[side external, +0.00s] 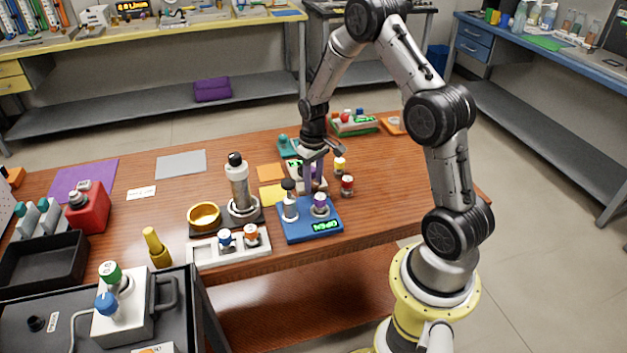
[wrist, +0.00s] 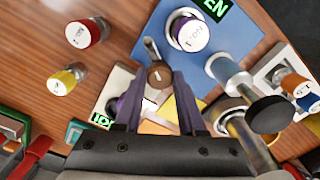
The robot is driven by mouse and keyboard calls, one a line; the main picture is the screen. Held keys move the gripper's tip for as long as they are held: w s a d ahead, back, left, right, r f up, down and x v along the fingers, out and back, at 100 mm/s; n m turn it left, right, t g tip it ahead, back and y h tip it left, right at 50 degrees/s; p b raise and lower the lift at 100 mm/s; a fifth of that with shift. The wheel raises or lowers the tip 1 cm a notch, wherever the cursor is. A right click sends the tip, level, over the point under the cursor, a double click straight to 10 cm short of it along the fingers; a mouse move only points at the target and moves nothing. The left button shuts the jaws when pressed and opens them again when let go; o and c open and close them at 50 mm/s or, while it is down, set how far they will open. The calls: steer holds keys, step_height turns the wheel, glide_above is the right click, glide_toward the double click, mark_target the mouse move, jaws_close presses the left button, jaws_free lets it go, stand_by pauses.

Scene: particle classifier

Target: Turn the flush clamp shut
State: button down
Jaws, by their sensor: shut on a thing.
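In the side view my gripper (side external: 314,178) points down over the white unit, behind the blue base. The fingers and wrist hide the knob there. The knob's exact turn angle is hard to read.
The blue base (side external: 298,232) with an "OPEN" display, a purple-capped knob (side external: 320,203) and a black-topped post (side external: 289,203) stands close in front. Red (side external: 347,186) and yellow (side external: 340,165) capped vials stand at right.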

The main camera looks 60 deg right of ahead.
mark_target(313, 183)
steer(key=m, duration=0.5)
steer(key=shift+m, duration=0.3)
steer(key=m, duration=0.5)
steer(key=shift+r, duration=0.1)
steer(key=shift+w+m, duration=0.1)
steer(key=shift+m, duration=0.2)
steer(key=c, duration=0.5)
jaws_free()
step_height(313, 183, up, 14)
stand_by(0.4)
